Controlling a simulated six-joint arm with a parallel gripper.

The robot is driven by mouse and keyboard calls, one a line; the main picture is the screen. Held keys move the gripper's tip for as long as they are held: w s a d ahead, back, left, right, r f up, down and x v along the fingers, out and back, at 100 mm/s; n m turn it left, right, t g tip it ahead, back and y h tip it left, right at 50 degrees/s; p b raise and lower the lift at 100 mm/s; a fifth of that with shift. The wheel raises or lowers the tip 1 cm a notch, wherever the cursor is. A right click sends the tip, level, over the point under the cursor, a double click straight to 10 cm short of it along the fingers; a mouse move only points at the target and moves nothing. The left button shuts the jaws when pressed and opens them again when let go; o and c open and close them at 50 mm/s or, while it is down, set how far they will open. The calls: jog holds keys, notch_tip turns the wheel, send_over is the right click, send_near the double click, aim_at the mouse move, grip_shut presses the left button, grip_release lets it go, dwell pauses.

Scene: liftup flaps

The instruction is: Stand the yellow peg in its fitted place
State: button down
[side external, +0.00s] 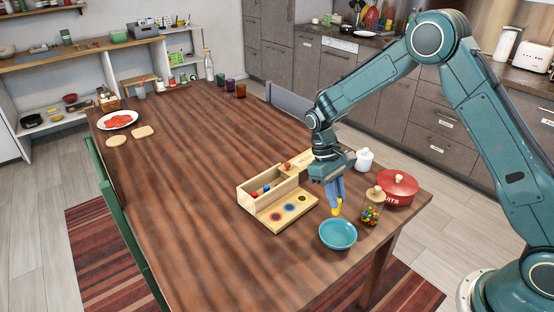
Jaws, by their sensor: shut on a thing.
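A pale wooden box (245,199) stands on the table, with blue and red pegs (261,189) inside. Another place with a yellowish ring (303,202) is at the right end. My gripper (338,203) points down, shut on the yellow peg (337,210), to the right of the ledge. The peg appears just above and behind the teal bowl's rim. The fingers hide its upper part.
The teal bowl (338,236) lies close below my gripper. A glass jar of coloured sweets (370,214), a red pot (398,190) and a white lidded jar (364,159) stand to the right. The table (185,190) left of the box is clear.

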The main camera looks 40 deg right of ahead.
jog(key=w+a+n+t+h, duration=0.1)
jog(key=w+n+t+h, duration=0.4)
jog(key=w+n, duration=1.65)
jog(key=shift+m+t+y, duration=0.3)
jog(key=shift+m+y, duration=0.3)
jog(key=shift+m, duration=0.25)
jog(key=shift+w+a+f, duration=0.1)
jog(key=shift+w+f, duration=0.1)
jog(key=shift+f, duration=1.15)
jog(key=shift+w+f, duration=0.2)
jog(key=shift+f, duration=1.1)
jog(key=shift+w+a+f, duration=0.1)
jog(key=shift+w+f, duration=0.1)
jog(key=shift+f, duration=1.15)
jog(key=shift+f, duration=0.15)
jog(key=c, duration=1.6)
grip_release()
jog(key=shift+r, duration=0.2)
jog(key=v, duration=1.2)
